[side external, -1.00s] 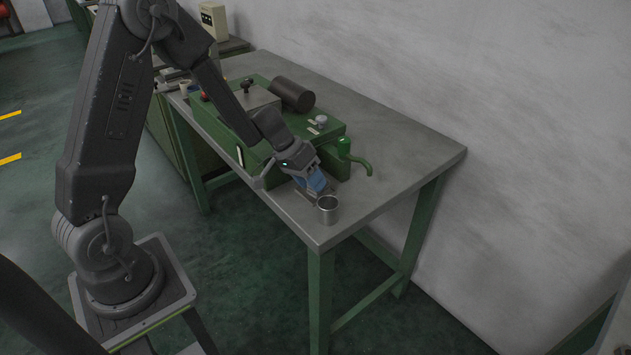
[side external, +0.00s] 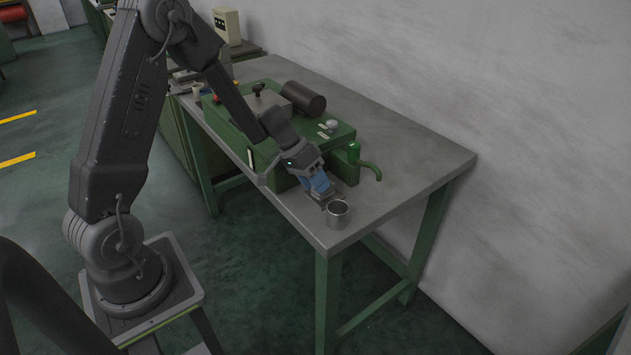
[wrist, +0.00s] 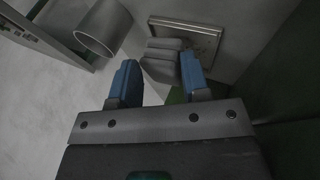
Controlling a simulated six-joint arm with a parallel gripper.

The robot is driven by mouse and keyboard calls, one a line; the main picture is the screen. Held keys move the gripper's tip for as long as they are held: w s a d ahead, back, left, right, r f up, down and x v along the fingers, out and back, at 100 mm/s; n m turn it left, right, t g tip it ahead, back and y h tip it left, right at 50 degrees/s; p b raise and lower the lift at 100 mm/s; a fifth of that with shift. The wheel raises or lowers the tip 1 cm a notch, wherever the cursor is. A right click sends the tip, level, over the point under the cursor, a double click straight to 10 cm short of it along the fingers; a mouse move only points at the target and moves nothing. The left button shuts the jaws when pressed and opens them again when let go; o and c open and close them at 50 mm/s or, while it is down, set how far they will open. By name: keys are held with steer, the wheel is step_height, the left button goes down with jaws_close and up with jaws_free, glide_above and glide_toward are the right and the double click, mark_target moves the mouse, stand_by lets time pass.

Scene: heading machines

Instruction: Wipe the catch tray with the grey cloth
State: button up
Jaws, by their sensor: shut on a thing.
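The catch tray (wrist: 205,32) is a shallow grey rectangular tray with a raised rim, at the top of the wrist view. Its floor looks dull, with darker patches. The grey cloth (wrist: 163,50) is a folded, ridged pad at the tray's left part, covering some of it. My gripper (wrist: 160,64) has blue fingers on either side of the cloth and is shut on it. Whether the cloth presses on the tray floor I cannot tell. In the side external view my gripper (side external: 320,185) is low beside the green machine, hiding much of the tray and cloth.
A metal cup (side external: 338,216) stands close to my gripper near the table's front corner; it also shows in the wrist view (wrist: 103,27). The right of the table (side external: 425,160) is clear.

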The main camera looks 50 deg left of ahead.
steer(key=shift+w+a+r+n+t+y, duration=0.1)
steer(key=shift+w+a+n+t+y, duration=0.2)
steer(key=shift+w+a+t+y, duration=0.1)
steer(key=shift+s+d, duration=0.1)
steer(key=shift+d, duration=1.8)
steer(key=shift+r, duration=0.15)
steer(key=shift+r, duration=2.9)
step_height(320, 180, up, 3)
